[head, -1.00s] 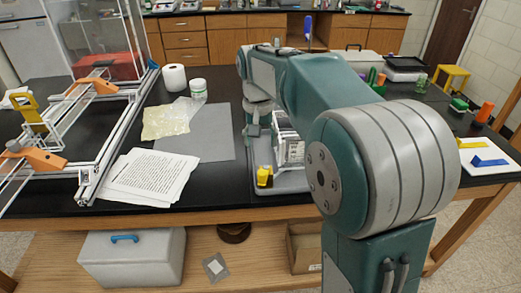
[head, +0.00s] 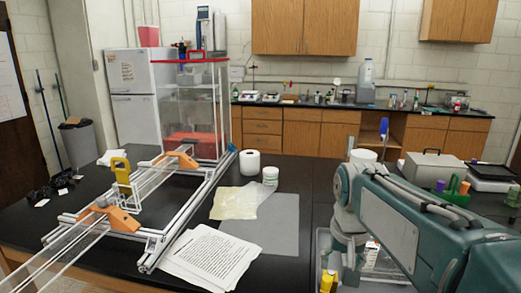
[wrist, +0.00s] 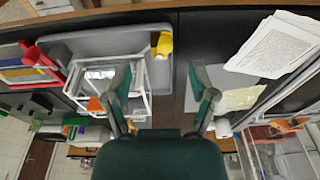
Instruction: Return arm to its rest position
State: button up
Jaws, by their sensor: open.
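My gripper (wrist: 160,80) is open in the wrist view. Its two teal fingers stand apart with nothing between them. They hang over the dark bench, beside a white wire-like rack (wrist: 141,92) in a grey tray (wrist: 110,40). A yellow object (wrist: 164,46) lies at the tray's edge, beyond the fingertips. In the head view my teal arm reaches in from the lower right, with its wrist end low over the tray area. The fingertips are hard to make out there.
The extrusion frame (head: 188,213) with orange brackets stands on the bench at left. Papers (head: 212,256), a grey mat (head: 270,232), a paper roll (head: 249,162) and a white jar (head: 270,175) lie right of it. A grey box (head: 434,170) stands at right.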

jog(key=s+f+n+t, duration=0.2)
jog(key=s+f+t, duration=0.1)
jog(key=s, duration=1.2)
jog(key=shift+s+a+f+t, duration=0.25)
jog(key=shift+f+t, duration=0.05)
jog(key=shift+f, duration=0.2)
jog(key=shift+w, duration=0.1)
dwell(0.6)
